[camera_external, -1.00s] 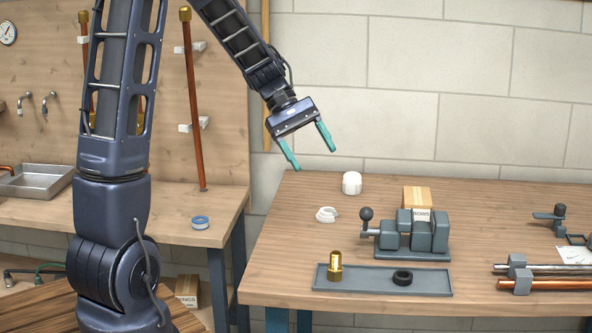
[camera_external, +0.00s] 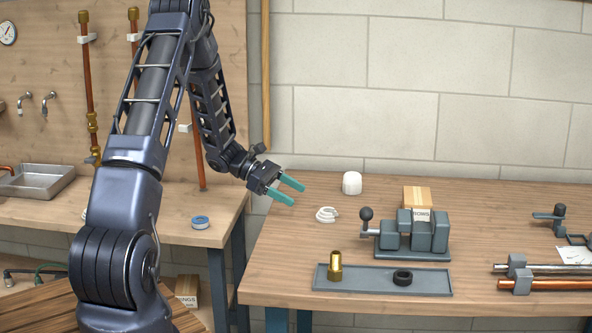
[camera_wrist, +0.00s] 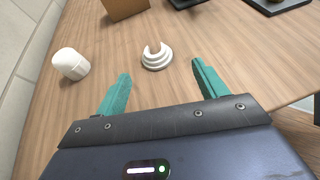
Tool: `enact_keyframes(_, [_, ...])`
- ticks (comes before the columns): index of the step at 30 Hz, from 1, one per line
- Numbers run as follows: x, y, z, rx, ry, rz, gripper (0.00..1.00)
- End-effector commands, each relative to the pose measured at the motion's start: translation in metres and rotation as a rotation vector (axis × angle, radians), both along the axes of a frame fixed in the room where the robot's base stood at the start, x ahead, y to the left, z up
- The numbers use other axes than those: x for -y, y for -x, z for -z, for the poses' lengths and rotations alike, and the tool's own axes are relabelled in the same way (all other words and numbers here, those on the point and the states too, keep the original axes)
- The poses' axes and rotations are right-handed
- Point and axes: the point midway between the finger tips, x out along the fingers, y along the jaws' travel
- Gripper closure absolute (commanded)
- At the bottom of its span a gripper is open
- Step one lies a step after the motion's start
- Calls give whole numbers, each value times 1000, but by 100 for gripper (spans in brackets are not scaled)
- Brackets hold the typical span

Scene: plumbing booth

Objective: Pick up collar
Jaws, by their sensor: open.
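The white stepped collar (camera_external: 326,215) lies on the wooden workbench, near its left side. In the wrist view the collar (camera_wrist: 157,64) looks like stacked rings with a gap in the upper part. My gripper (camera_external: 298,195) is open and empty, left of the collar and apart from it, with its teal fingers pointing right and slightly down. In the wrist view the collar lies just beyond the fingertips, between their lines. Nothing hides it.
A white cap (camera_external: 352,183) stands behind the collar. A grey vise (camera_external: 410,236) with a ball handle is to the right. A shallow grey tray (camera_external: 437,284) in front holds a brass fitting (camera_external: 335,267) and a black ring (camera_external: 402,277). Bare wood surrounds the collar.

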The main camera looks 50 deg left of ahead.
Motion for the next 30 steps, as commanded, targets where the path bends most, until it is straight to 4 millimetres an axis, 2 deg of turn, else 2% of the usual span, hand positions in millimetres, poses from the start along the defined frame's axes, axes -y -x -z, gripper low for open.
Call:
enact_keyframes(3, [-5, -1, 7, -5, 16, -18, 29])
enact_keyframes(6, [-2, -4, 9, -5, 18, -20, 29])
enact_keyframes(15, [29, -25, 24, -6, 19, -20, 29])
enact_keyframes(23, [41, -35, 30, -5, 17, -19, 29])
enact_keyframes(30, [64, -54, 38, -5, 18, -18, 29])
